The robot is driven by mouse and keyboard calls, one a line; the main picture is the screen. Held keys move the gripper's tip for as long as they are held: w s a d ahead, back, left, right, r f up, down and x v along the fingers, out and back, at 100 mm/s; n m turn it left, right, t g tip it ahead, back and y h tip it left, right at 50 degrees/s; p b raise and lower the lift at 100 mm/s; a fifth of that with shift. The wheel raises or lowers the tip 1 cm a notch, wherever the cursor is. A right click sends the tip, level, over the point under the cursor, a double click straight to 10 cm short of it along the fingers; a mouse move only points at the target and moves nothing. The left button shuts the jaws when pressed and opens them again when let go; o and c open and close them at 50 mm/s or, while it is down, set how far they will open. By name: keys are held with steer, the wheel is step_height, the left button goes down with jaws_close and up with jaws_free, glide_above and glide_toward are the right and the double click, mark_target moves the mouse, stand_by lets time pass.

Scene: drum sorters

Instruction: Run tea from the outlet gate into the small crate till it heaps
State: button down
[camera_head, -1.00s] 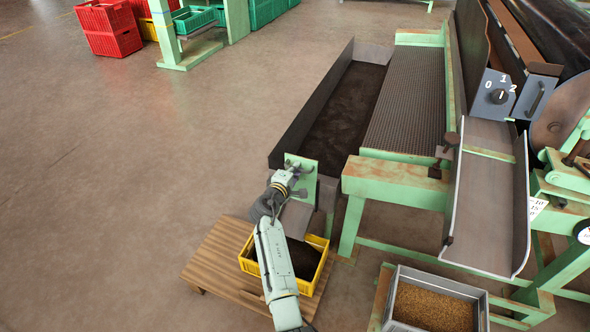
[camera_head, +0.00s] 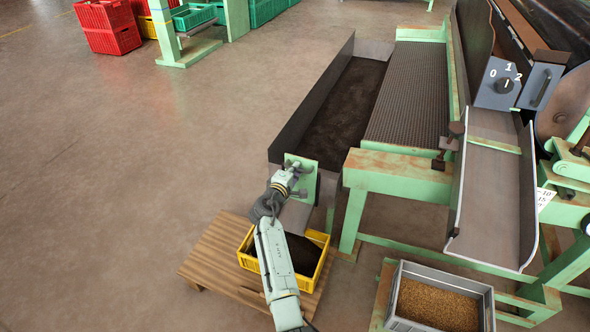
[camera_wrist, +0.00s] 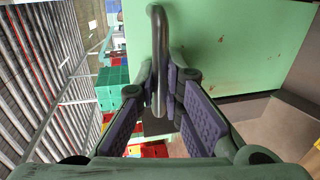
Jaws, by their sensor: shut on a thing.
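The outlet gate is a green plate (camera_head: 304,185) at the near end of a long trough of dark tea (camera_head: 345,110). My gripper (camera_head: 297,168) is shut on the gate's grey bar handle, which rises between the purple-padded fingers in the wrist view (camera_wrist: 158,50). The small yellow crate (camera_head: 312,284) stands below the outlet on a wooden slatted platform. Dark tea (camera_head: 303,255) fills it, appearing near the rim on the right. My forearm hides part of the crate, and the chute lip below the gate is partly covered.
A grey crate of brown grain (camera_head: 440,305) stands on a green stand at front right. The green machine frame (camera_head: 400,175) and a sloped chute (camera_head: 490,200) lie to the right. Floor at left is open; red crates (camera_head: 105,25) are stacked far back.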

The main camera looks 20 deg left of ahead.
steer(key=shift+f, duration=0.3)
steer(key=c, duration=2)
jaws_free()
steer(key=shift+o, duration=0.2)
steer(key=shift+s, duration=0.1)
steer(key=v, duration=1.2)
